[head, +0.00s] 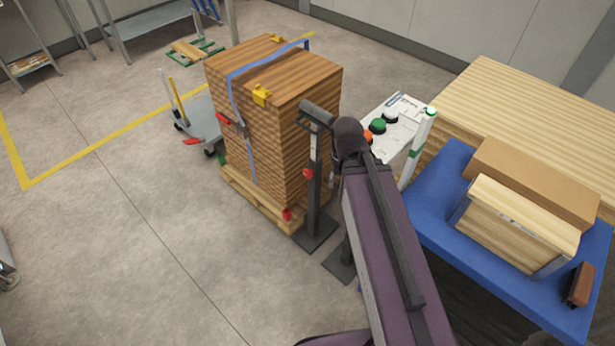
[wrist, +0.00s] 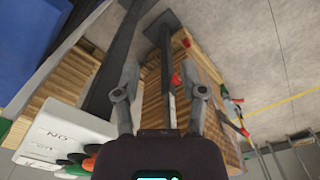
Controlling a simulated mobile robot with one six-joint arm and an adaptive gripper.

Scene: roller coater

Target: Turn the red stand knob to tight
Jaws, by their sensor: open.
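The red stand knob (head: 308,173) sits on the dark upright post of a roller stand (head: 315,200), beside the wooden stack. In the wrist view the red knob (wrist: 176,80) shows on the post, which stands between my fingers as seen from the camera. My gripper (wrist: 162,85) is open, with one finger on each side of the post in the picture. I cannot tell how far the fingertips are from the knob, and no contact shows. In the head view my arm hides most of the gripper. The knob's tight or loose setting cannot be read.
The strapped wooden stack (head: 270,100) on a pallet is just behind the stand. A second stand's base (head: 343,263) is close by, partly hidden by my arm. The button panel (head: 395,125) and blue table (head: 430,205) are on the right.

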